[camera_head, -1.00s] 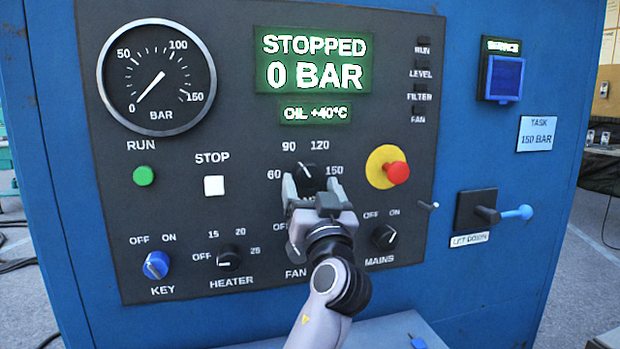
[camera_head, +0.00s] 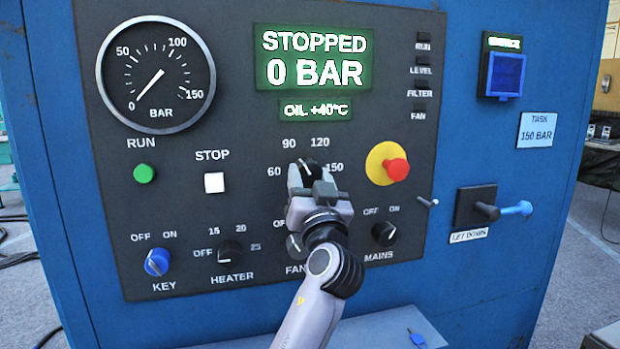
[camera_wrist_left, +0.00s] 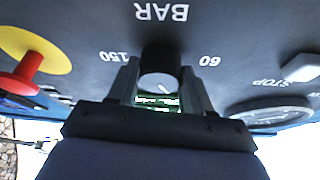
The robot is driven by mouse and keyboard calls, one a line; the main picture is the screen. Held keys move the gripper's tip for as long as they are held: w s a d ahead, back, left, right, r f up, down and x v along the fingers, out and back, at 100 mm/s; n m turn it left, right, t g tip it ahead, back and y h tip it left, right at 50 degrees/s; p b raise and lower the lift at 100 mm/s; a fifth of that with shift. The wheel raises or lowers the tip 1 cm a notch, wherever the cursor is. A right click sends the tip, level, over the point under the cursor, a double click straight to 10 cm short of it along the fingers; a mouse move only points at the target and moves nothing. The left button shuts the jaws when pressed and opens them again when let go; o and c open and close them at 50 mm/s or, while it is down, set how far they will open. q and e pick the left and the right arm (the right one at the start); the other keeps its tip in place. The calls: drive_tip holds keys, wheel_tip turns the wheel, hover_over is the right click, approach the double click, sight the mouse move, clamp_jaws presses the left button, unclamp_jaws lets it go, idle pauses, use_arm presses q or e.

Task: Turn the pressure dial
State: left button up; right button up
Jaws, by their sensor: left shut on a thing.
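The black pressure dial (camera_head: 307,167) sits in the middle of the dark panel, ringed by the marks 60, 90, 120 and 150. My left gripper (camera_head: 312,181) is shut on it, with one finger on each side. In the left wrist view, which is upside down, the round dial (camera_wrist_left: 160,68) sits between the two fingers of my left gripper (camera_wrist_left: 162,88). A short white mark shows on its face, but which number it points at is unclear. The display (camera_head: 313,60) reads STOPPED, 0 BAR, and the gauge (camera_head: 156,77) needle is at 0. My right gripper is out of view.
A red emergency knob (camera_head: 397,169) on a yellow disc juts out right of the dial. The fan knob (camera_head: 296,246) is partly hidden by my left arm. The mains knob (camera_head: 384,234) is close by. A sign (camera_head: 537,130) reads TASK 150 BAR.

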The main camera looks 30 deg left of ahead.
use_arm(q)
drive_tip(key=m+p, duration=0.1)
drive_tip(key=m+h+p, duration=0.1)
drive_tip(key=shift+r+m+t, duration=0.2)
drive_tip(key=shift+m+t, duration=0.1)
drive_tip(key=shift+s+m+t+h+p, duration=0.1)
drive_tip(key=shift+m+t+h+p, duration=0.2)
drive_tip(key=shift+m+p, duration=0.25)
drive_tip(key=m+h+p, duration=0.1)
drive_tip(key=m+p, duration=0.2)
drive_tip(key=m+h+p, duration=0.1)
drive_tip(key=m+p, duration=0.1)
drive_tip(key=m, duration=0.1)
drive_tip(key=shift+s+a+r+t+h+p, duration=0.1)
drive_tip(key=shift+a+r+t+h+p, duration=0.05)
drive_tip(key=shift+t+h+p, duration=0.2)
drive_tip(key=shift+m+h+p, duration=0.45)
drive_tip(key=shift+m+p, duration=0.05)
drive_tip(key=shift+m, duration=0.55)
drive_tip(key=shift+f+m+h, duration=0.2)
drive_tip(key=shift+m+h, duration=0.3)
drive_tip(key=shift+m, duration=1)
drive_tip(key=o, duration=1)
drive_tip(key=shift+o, duration=0.2)
